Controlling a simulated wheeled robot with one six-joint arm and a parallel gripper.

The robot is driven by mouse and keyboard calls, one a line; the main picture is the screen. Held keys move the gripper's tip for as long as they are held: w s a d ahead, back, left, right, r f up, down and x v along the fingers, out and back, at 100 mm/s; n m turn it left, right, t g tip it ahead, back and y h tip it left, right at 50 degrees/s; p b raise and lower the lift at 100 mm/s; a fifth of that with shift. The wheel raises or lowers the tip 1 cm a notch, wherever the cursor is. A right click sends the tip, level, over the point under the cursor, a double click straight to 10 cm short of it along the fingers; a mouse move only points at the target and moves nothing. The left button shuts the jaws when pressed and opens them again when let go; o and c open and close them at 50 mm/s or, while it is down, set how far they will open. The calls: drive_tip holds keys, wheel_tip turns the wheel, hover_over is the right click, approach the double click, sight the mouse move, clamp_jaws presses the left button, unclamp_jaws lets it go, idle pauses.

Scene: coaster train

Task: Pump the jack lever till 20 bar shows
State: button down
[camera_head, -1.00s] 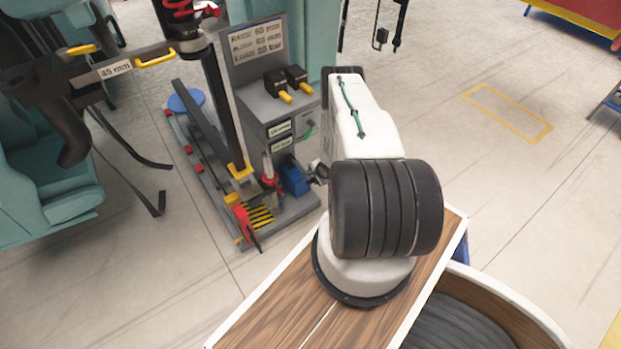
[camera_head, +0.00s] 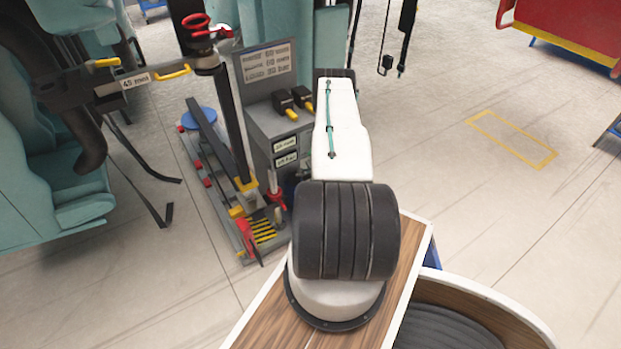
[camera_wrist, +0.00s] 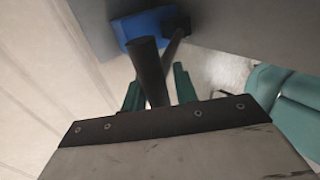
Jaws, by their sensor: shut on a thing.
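The jack lever (camera_wrist: 148,72) is a dark bar in the wrist view, running up to a blue pump body (camera_wrist: 143,24). My gripper (camera_wrist: 157,92) has its two green fingers on either side of the lever and is shut on it. In the head view my own arm hides the gripper, the lever and the pump. The grey console (camera_head: 262,125) stands behind the arm, with a board (camera_head: 268,64) on top whose text includes a load line. I cannot make out a pressure reading.
A low grey rig base (camera_head: 215,195) with a black post (camera_head: 232,130), a blue disc (camera_head: 199,118) and a red handle (camera_head: 246,238) lies left of my arm. A teal seat (camera_head: 65,185) with hanging straps is further left.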

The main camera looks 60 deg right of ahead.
drive_tip(key=shift+w+d, duration=0.1)
drive_tip(key=shift+d, duration=0.05)
drive_tip(key=c, duration=0.6)
unclamp_jaws()
drive_tip(key=shift+f, duration=0.15)
drive_tip(key=v, duration=0.8)
